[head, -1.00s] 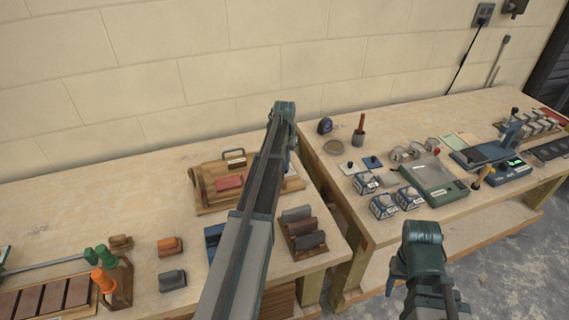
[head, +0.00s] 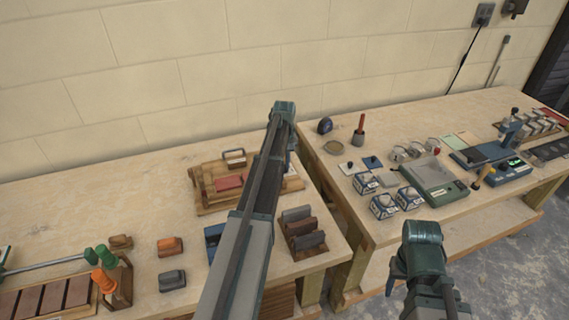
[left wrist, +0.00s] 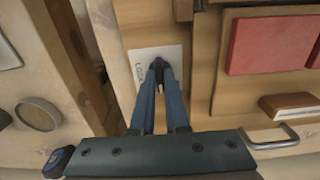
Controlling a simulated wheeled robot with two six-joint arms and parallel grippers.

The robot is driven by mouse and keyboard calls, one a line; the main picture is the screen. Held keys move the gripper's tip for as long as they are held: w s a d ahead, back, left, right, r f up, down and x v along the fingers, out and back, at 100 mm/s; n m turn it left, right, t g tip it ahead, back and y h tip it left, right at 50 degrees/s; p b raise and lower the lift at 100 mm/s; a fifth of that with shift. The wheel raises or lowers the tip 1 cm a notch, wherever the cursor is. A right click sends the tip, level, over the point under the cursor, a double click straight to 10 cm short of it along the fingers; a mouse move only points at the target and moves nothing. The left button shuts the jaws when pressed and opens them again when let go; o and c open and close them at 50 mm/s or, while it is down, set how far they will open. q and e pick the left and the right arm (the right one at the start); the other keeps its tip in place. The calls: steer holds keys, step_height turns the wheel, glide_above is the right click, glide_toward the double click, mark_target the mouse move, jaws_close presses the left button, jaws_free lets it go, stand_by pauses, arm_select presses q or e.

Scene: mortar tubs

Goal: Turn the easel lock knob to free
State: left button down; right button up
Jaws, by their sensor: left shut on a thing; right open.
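The wooden easel (head: 207,203) stands on the left bench with a red slab (head: 229,183) on it; the slab also shows in the left wrist view (left wrist: 272,43). In the left wrist view, a white label plate (left wrist: 143,62) with lettering like "LOCK" is fixed to the easel's wood. My left gripper (left wrist: 158,70) is shut on the small dark lock knob in front of this plate. The fingers hide most of the knob, so its setting cannot be read. My left arm covers this spot in the head view. My right gripper (head: 397,278) is open, low in front of the right bench, apart from everything.
Dark blocks (head: 303,232) stand in a wooden rack close to my left arm. Green- and orange-handled tools (head: 105,268) stand at the left front. The right bench (head: 330,185) carries several small tubs, a scale (head: 434,182) and a pestle (head: 359,128). A gap separates the benches.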

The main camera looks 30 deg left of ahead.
stand_by(0.4)
arm_select(q)
steer(key=c, duration=0.9)
jaws_free()
steer(key=shift+r, duration=0.15)
step_height(320, 180, up, 14)
steer(key=p, duration=1.4)
steer(key=shift+f, duration=0.25)
